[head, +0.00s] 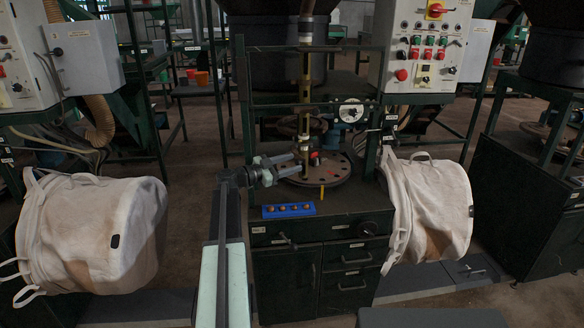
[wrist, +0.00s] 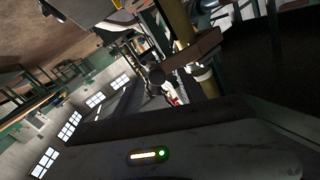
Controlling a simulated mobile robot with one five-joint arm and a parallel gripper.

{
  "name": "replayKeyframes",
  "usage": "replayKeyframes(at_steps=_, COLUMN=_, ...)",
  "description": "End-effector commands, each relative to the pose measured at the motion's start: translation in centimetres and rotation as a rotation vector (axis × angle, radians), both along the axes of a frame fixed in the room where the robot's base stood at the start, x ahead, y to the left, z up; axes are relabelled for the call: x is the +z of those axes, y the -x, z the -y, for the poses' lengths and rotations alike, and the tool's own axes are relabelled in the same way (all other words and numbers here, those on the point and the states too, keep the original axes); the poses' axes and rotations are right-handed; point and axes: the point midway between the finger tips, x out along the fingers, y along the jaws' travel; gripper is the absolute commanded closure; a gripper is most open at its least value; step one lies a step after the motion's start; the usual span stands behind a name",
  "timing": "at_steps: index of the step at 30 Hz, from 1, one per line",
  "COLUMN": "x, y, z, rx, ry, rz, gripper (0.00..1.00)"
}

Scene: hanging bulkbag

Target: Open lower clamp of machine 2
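The middle machine has a vertical brass-coloured column (head: 305,68) above a dark round plate with holes (head: 325,178). Low on the column is a light clamp fitting (head: 304,147), with a small red part (head: 314,156) beside it. In the wrist view the column (wrist: 184,22) runs tilted, with a pale fitting (wrist: 203,73) and a red part (wrist: 171,99) near the middle. My gripper (head: 297,162) reaches in from the left, just left of the column's foot. Its two grey fingers look spread, with nothing seen between them. Whether a finger touches the clamp cannot be told.
A blue tray (head: 288,210) with several small round pieces lies on the cabinet's front edge. A yellow peg (head: 322,191) stands near the plate. White bulk bags hang left (head: 95,235) and right (head: 432,208). A control box (head: 425,45) is above right.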

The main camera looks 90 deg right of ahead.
Motion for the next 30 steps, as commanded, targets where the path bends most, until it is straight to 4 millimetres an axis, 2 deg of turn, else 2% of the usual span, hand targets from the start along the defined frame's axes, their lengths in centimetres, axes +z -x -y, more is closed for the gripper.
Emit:
replayKeyframes(at_steps=6, x=-0.1, y=-0.4, z=-0.4, rx=-0.001, ry=-0.001, rz=0.001, gripper=0.52)
replayKeyframes(at_steps=15, x=-0.1, y=-5.0, z=-3.6, rx=0.002, ry=0.000, rz=0.000, gripper=0.52)
replayKeyframes(at_steps=18, x=-0.1, y=-5.8, z=-4.2, rx=0.000, ry=-0.001, rz=0.001, gripper=0.52)
replayKeyframes(at_steps=26, x=-0.1, y=-6.2, z=-4.4, rx=-0.001, ry=0.000, rz=0.000, gripper=0.52)
replayKeyframes(at_steps=27, x=-0.1, y=-6.2, z=-4.4, rx=-0.001, ry=-0.001, rz=0.001, gripper=0.55)
replayKeyframes(at_steps=30, x=0.2, y=-6.3, z=-4.4, rx=0.001, ry=0.000, rz=0.001, gripper=0.83)
